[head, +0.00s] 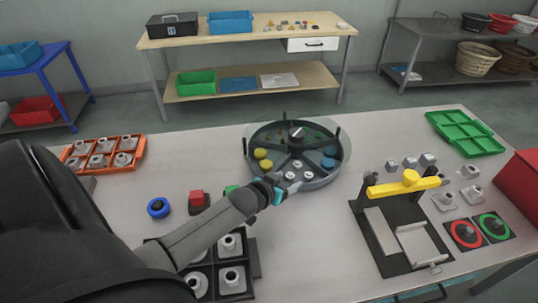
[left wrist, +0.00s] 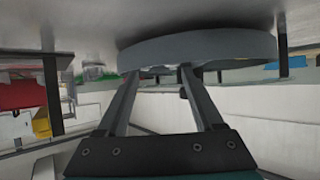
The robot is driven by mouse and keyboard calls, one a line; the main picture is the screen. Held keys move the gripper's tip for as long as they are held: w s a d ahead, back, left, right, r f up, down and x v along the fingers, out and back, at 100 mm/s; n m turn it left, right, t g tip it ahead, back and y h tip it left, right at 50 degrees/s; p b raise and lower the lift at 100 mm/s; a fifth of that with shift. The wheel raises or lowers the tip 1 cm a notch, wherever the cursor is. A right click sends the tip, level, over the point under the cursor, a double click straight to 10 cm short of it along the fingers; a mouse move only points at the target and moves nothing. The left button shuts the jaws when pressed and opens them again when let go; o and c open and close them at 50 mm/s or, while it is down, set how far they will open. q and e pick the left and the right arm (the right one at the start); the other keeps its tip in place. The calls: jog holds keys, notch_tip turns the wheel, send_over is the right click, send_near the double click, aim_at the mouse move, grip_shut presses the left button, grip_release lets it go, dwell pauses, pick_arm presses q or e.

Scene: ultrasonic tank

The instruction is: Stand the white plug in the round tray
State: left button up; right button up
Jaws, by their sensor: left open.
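The round tray (head: 322,182) stands in the middle of the table, divided into compartments around a dark central knob. Small white plugs (head: 308,175) stand in its front compartment, close to my left gripper. My left gripper (head: 286,192) is at the tray's front edge and partly covers it. In the left wrist view the two fingers (left wrist: 158,72) are apart with nothing seen between them. The tray's grey side (left wrist: 200,48) lies just beyond the fingertips, and the picture looks upside down. I cannot tell whether the fingers touch the tray. My right gripper is not in view.
Yellow (head: 262,153) and blue (head: 328,162) pieces sit in other tray compartments. An orange rack (head: 103,153) is at left, and a black rack (head: 250,262) lies below my left arm. A yellow-handled fixture (head: 408,185) stands at right. Table behind the tray is clear.

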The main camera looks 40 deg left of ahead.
pick_arm(q)
jog(key=p+v, duration=0.1)
jog(key=v, duration=0.9)
jog(key=shift+r, duration=0.3)
jog(key=shift+s+a, duration=0.1)
